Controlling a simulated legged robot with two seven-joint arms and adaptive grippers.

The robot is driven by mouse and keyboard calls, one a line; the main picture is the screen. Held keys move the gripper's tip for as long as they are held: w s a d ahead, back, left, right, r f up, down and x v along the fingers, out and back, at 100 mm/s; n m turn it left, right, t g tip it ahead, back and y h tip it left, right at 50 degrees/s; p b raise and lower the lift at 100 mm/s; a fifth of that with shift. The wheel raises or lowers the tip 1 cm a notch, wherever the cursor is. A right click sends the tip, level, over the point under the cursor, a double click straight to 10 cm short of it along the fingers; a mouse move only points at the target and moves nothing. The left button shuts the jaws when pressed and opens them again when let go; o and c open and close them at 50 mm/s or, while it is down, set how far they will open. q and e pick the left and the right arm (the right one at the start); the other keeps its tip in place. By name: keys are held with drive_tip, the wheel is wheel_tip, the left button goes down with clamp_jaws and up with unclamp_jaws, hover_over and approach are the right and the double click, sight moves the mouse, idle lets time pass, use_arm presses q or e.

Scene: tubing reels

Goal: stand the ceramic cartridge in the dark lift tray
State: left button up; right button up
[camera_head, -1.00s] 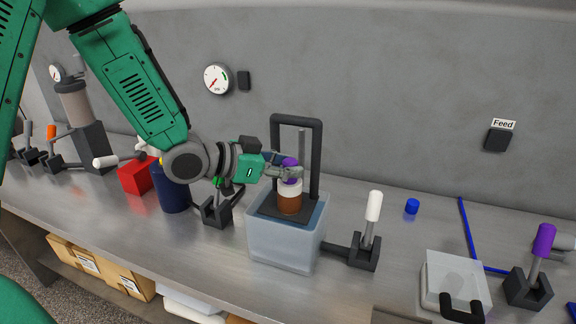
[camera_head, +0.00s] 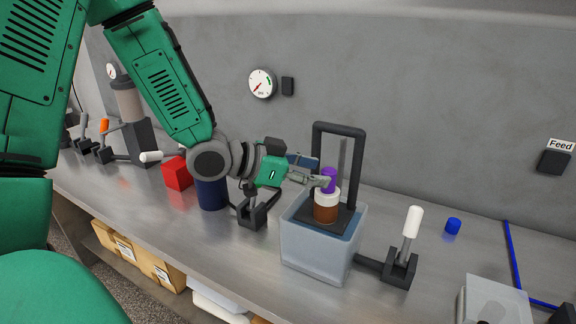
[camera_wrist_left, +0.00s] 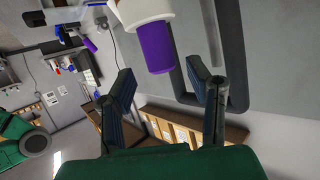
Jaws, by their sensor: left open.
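The cartridge, with a brown body (camera_head: 326,214), white collar and purple top (camera_head: 328,180), stands upright on the dark lift tray (camera_head: 346,222). The tray sits under a dark frame within a translucent tank (camera_head: 318,256). My left gripper (camera_head: 322,178) is open at the left of the purple top. In the left wrist view the purple top (camera_wrist_left: 155,48) and white collar lie beyond the spread, empty fingers (camera_wrist_left: 160,82). The cartridge's lower part is out of that view. My right gripper is not in view.
A white-handled lever (camera_head: 411,232) stands right of the tank. A dark blue cylinder (camera_head: 212,194) and a red block (camera_head: 177,173) are at left. A small blue cap (camera_head: 453,225) lies on the bench at right. Some bench in front is clear.

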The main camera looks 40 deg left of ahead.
use_arm(q)
drive_tip(key=v, duration=0.9)
drive_tip(key=shift+p, duration=0.35)
drive_tip(key=shift+w+a+f, duration=0.1)
drive_tip(key=shift+a+f, duration=0.05)
drive_tip(key=shift+a, duration=0.1)
